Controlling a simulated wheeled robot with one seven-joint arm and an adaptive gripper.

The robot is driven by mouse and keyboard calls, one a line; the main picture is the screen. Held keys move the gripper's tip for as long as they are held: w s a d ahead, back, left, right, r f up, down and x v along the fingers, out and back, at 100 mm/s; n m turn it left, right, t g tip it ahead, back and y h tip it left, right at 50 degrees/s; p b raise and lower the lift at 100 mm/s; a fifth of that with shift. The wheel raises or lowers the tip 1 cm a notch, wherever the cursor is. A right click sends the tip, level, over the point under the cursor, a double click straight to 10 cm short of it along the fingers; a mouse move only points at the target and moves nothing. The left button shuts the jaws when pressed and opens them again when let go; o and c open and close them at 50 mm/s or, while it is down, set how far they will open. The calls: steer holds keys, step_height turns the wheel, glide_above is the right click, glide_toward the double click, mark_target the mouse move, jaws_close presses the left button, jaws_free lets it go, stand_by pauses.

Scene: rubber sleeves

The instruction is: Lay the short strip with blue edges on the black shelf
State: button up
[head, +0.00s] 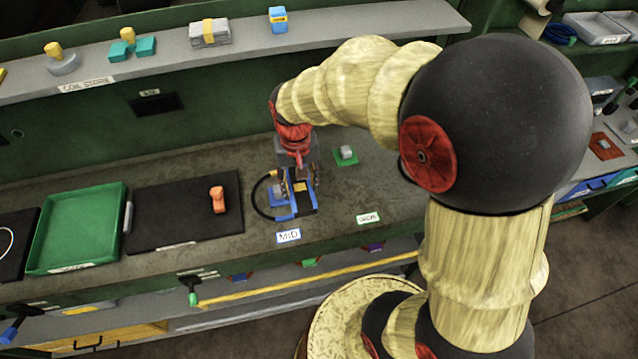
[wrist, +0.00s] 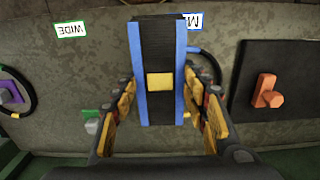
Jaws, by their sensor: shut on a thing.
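The short strip, black with blue edges and a yellow square in its middle (wrist: 155,45), lies between the fingers of my gripper (wrist: 160,100) in the wrist view. My gripper is shut on it. In the head view my gripper (head: 298,182) is over the bench by the MID label, and the strip's blue edge (head: 303,208) shows below it. I cannot tell whether the strip touches the bench. A flat black surface (head: 160,218), likely the black shelf, lies to the left with an orange block (head: 218,200) on it. It is at the right in the wrist view (wrist: 300,70).
A green tray (head: 120,225) stands left of the black surface. A black loop (head: 256,200) lies beside my gripper. A grey block (head: 346,152) on a green pad is to the right. A long grey shelf (head: 350,28) with several small items runs along the back.

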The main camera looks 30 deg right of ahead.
mark_target(327, 192)
steer(key=d+f, duration=0.2)
steer(key=w+d+f, duration=0.1)
steer(key=d+f, duration=0.1)
steer(key=d, duration=0.1)
steer(key=w+d+f+b, duration=0.1)
steer(key=d+f, duration=0.1)
steer(key=d, duration=0.1)
steer(key=shift+w+d+f, duration=0.1)
steer(key=shift+d+f, duration=0.15)
steer(key=shift+f, duration=0.1)
steer(key=shift+w+d+f, duration=0.15)
steer(key=shift+d+f, duration=0.35)
steer(key=shift+f, duration=0.1)
steer(key=shift+d+f, duration=0.15)
steer(key=shift+f, duration=1.55)
steer(key=shift+b, duration=0.3)
steer(key=o, duration=0.9)
steer(key=shift+f, duration=0.1)
